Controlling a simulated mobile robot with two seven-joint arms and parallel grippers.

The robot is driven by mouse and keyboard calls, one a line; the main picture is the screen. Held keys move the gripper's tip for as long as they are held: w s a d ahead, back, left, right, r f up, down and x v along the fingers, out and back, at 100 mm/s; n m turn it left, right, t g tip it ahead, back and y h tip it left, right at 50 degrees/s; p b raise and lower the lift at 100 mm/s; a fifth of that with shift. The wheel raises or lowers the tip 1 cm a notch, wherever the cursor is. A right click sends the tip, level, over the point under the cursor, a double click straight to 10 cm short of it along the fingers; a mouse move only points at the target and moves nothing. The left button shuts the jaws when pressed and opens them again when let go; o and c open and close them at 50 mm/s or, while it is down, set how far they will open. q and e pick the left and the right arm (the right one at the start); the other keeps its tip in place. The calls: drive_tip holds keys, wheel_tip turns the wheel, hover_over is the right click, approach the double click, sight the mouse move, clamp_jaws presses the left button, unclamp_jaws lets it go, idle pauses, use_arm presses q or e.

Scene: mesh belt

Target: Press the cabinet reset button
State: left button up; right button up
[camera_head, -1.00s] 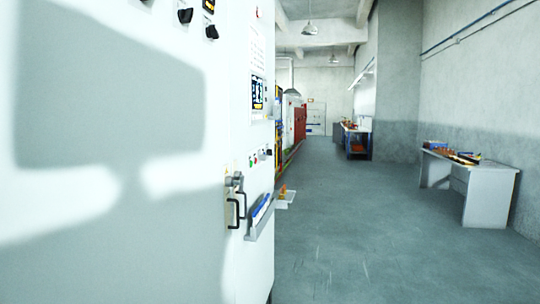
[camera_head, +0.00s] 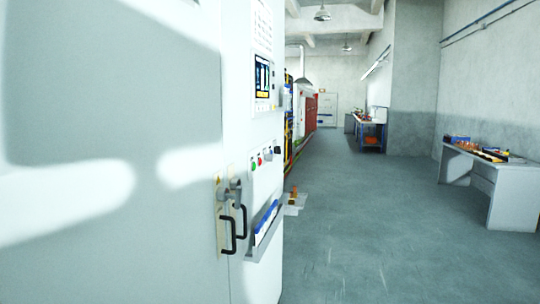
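The white cabinet (camera_head: 110,235) fills the left half of the view, close by. On its narrower panel to the right sits a short row of small controls: a green one (camera_head: 253,164), a red one (camera_head: 260,159) and a dark knob (camera_head: 268,154). I cannot tell which of these is the reset button. A screen (camera_head: 263,77) is above them, and latches with black handles (camera_head: 232,229) are below left. Neither of my grippers is in view.
A tray with blue items (camera_head: 265,230) juts from the cabinet below the controls. Open grey floor (camera_head: 370,220) lies to the right. A white table with parts (camera_head: 490,175) stands by the right wall; a workbench and red cabinet (camera_head: 311,113) are farther back.

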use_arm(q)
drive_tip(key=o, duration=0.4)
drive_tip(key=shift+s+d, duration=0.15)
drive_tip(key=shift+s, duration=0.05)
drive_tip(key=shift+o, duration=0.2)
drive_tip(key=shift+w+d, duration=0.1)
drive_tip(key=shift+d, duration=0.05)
